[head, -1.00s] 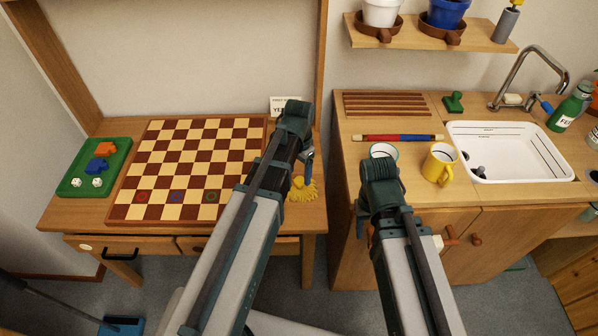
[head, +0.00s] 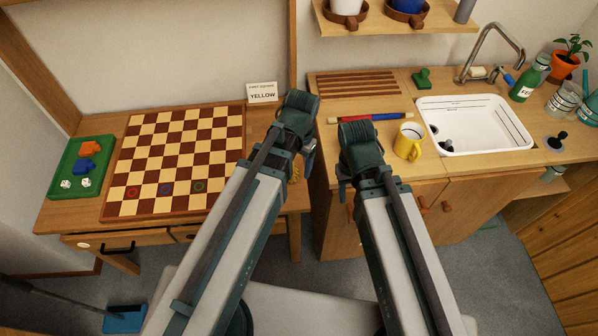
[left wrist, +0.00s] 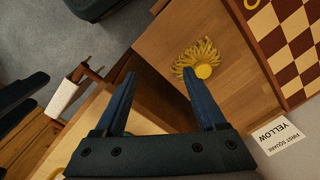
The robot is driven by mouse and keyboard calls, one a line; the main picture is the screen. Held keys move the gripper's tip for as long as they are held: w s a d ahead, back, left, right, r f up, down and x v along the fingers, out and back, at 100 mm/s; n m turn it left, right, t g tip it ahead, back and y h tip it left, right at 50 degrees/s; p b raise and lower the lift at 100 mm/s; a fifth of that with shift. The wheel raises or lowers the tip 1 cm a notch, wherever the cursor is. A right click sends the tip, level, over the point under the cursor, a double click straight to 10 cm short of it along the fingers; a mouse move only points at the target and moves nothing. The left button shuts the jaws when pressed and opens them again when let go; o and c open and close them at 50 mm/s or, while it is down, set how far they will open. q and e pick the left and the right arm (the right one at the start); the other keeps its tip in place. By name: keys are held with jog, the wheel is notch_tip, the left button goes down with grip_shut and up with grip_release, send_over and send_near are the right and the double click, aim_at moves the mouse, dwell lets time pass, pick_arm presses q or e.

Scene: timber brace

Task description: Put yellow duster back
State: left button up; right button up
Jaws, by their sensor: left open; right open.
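The yellow duster (left wrist: 198,58) lies on the wooden desk, its frayed strands fanned around a round yellow end, in the left wrist view. In the head view only a sliver of the duster (head: 295,173) shows beside my left arm. My left gripper (left wrist: 159,72) is open and empty, its right fingertip appearing close to the duster; contact cannot be told. In the head view my left gripper (head: 309,152) is mostly hidden by its wrist. My right gripper (head: 345,188) hangs by the counter's front edge, largely hidden behind its arm, with nothing visible in it.
A chequered board (head: 180,160) covers much of the desk, with a green tray (head: 82,168) left of it. A card reading "YELLOW" (head: 262,92) stands behind. The counter holds a yellow mug (head: 408,143), a red-blue stick (head: 370,117) and a sink (head: 475,125). A gap separates desk and counter.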

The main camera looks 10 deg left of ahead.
pick_arm(q)
jog(key=s+d+n, duration=0.1)
jog(key=s+d, duration=0.2)
jog(key=s, duration=0.3)
jog(key=shift+s+d+y, duration=0.3)
jog(key=shift+s+d, duration=0.05)
jog(key=shift+s, duration=0.05)
jog(key=shift+r, duration=0.1)
